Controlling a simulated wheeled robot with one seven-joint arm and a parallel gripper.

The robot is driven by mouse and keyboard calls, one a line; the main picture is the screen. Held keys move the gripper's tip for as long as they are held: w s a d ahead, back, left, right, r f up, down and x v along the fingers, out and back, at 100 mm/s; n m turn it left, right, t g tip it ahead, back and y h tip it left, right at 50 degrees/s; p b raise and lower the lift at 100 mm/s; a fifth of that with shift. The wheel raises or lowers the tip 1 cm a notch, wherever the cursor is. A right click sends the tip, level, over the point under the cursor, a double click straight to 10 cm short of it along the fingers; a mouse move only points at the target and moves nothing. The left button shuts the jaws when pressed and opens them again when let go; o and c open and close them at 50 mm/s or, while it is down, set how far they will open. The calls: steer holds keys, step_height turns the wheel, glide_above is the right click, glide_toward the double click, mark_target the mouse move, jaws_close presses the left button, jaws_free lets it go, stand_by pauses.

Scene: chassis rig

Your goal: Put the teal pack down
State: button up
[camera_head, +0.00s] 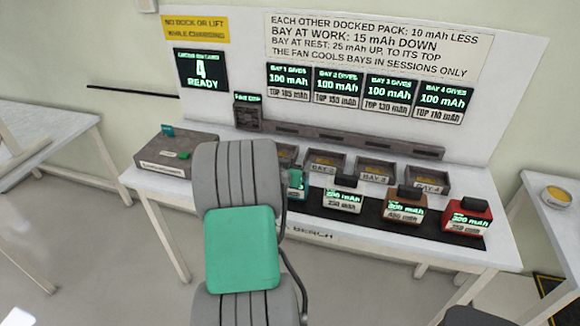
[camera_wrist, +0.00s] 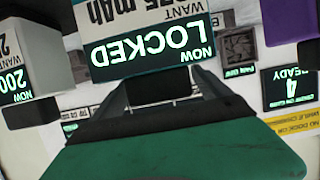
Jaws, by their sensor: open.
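The teal pack (camera_head: 298,183) stands at the left of the row on the bench's dark mat, mostly hidden by my arm in the head view. In the wrist view the teal pack (camera_wrist: 150,48) is close ahead, its upside-down screen reading "NOW LOCKED". My gripper (camera_wrist: 162,84) is open, its dark fingers right at the pack's near side. A dark part shows between the fingers, perhaps the pack's handle; I cannot tell whether they touch it. The head view hides the fingers behind my arm.
White (camera_head: 343,200), brown (camera_head: 404,208) and red (camera_head: 467,216) packs stand to the right on the mat (camera_head: 372,213). Docking bays (camera_head: 325,163) line up behind them. A grey box (camera_head: 175,160) sits at the bench's left. A purple thing (camera_wrist: 289,20) shows in the wrist view.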

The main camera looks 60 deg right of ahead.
steer(key=b+v, duration=0.2)
steer(key=v, duration=1)
steer(key=w+a+n+t+y, duration=0.2)
steer(key=w+a+n+y, duration=0.2)
steer(key=w+a, duration=0.5)
steer(key=w+a+n+t+y, duration=0.2)
steer(key=w+a+n+y, duration=0.3)
steer(key=a, duration=0.8)
steer(key=s+a+n+g+y, duration=0.1)
steer(key=s+a+n+y, duration=0.1)
steer(key=a, duration=1)
steer(key=s+a+r+n+g+y, duration=0.1)
steer(key=a+n, duration=0.4)
steer(key=a, duration=0.7)
steer(key=shift+s+n+g+y, duration=0.3)
steer(key=shift+s+y, duration=0.6)
steer(key=shift+a+r, duration=0.1)
steer(key=shift+r, duration=0.05)
